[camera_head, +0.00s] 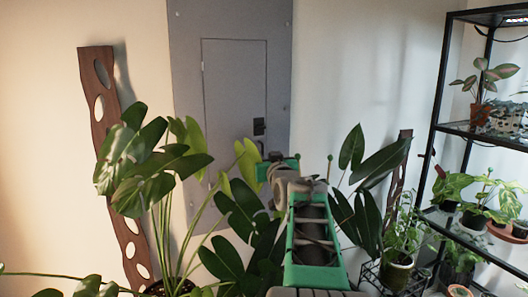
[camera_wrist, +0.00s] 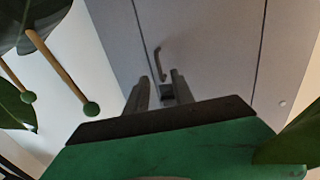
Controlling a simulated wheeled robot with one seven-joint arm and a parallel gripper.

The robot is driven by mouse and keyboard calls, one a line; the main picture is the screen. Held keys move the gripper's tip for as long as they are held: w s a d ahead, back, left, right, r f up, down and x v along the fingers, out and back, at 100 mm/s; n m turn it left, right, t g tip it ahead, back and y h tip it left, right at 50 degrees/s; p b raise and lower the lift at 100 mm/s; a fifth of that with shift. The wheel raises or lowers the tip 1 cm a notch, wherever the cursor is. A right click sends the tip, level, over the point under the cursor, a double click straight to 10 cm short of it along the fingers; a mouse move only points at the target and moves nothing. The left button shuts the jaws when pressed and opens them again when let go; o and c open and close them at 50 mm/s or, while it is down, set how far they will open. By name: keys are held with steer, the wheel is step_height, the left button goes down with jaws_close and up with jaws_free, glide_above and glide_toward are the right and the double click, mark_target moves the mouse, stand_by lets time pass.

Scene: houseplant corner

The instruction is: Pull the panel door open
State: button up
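The panel door (camera_head: 232,85) is a grey rectangle in the larger grey wall panel (camera_head: 186,60). It looks closed and flush. Its dark latch (camera_head: 259,127) is at the door's lower right in the head view. In the wrist view the door (camera_wrist: 205,35) fills the upper middle, with a thin curved handle piece (camera_wrist: 160,62) and a small black block (camera_wrist: 167,91). My gripper (camera_wrist: 159,77) points at the door, its two dark fingers apart, with the handle just beyond their tips. Contact is not visible. In the head view my gripper (camera_head: 275,157) is below the latch, its fingers mostly hidden.
A large leafy plant (camera_head: 150,165) stands left of my arm, and dark leaves (camera_head: 365,170) rise to its right. Leaves (camera_wrist: 30,20) and green-tipped stakes (camera_wrist: 91,108) crowd the wrist view's edges. A black shelf (camera_head: 440,95) with several pots stands at the right.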

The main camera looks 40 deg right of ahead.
steer(key=p+x, duration=0.1)
steer(key=x, duration=0.3)
steer(key=shift+w+d, duration=0.15)
steer(key=shift+w, duration=0.15)
steer(key=shift+c, duration=0.5)
jaws_close()
stand_by(0.6)
